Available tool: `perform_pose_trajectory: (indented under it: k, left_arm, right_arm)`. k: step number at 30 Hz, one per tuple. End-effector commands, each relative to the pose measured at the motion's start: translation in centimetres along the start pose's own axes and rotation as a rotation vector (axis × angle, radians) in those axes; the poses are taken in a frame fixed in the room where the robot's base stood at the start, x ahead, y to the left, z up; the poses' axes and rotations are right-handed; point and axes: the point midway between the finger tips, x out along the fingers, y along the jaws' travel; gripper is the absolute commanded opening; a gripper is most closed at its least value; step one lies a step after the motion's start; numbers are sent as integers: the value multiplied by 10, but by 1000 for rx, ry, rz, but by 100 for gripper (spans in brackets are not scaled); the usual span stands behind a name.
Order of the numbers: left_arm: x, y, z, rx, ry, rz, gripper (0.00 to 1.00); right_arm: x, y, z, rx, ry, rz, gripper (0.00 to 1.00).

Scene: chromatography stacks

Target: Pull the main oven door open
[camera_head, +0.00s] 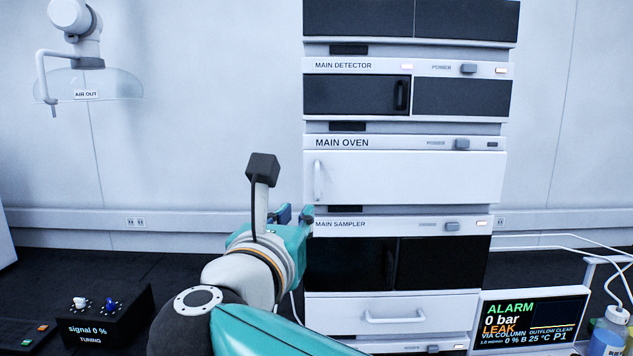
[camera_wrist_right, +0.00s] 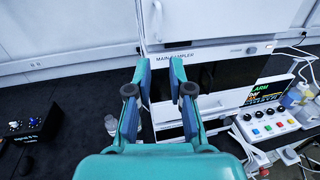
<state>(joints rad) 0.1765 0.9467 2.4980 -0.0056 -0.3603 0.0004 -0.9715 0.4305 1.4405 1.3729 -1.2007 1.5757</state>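The main oven door (camera_head: 415,178) is a wide white panel under the MAIN OVEN label in the head view. It looks shut, with an upright white handle (camera_head: 319,180) near its left edge. The handle also shows near the top of the right wrist view (camera_wrist_right: 157,17). My right gripper (camera_head: 296,213) is just left of the stack, below and left of the handle, apart from it. In the right wrist view its two fingers (camera_wrist_right: 161,85) are spread with nothing between them. My left gripper is not in view.
The main detector (camera_head: 362,66) is above the oven and the main sampler (camera_head: 390,225) below. A tuning box (camera_head: 100,325) stands on the dark bench at left. An alarm screen (camera_head: 530,320) and bottle (camera_head: 608,335) are at right. Bench left of the stack is mostly clear.

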Motion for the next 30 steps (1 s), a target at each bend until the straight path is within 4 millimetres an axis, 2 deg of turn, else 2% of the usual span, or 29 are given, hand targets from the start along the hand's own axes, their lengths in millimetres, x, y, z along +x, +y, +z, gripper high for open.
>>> perform_pose_trajectory:
  k: [8,21,25,30]
  left_arm:
    - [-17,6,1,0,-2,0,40]
    - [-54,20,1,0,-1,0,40]
    - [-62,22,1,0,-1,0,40]
    - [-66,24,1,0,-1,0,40]
  right_arm:
    - [41,1,2,-3,3,-1,21]
    - [133,2,3,-2,3,2,21]
    - [151,2,2,-2,1,3,21]
    - [162,3,1,-1,1,4,21]
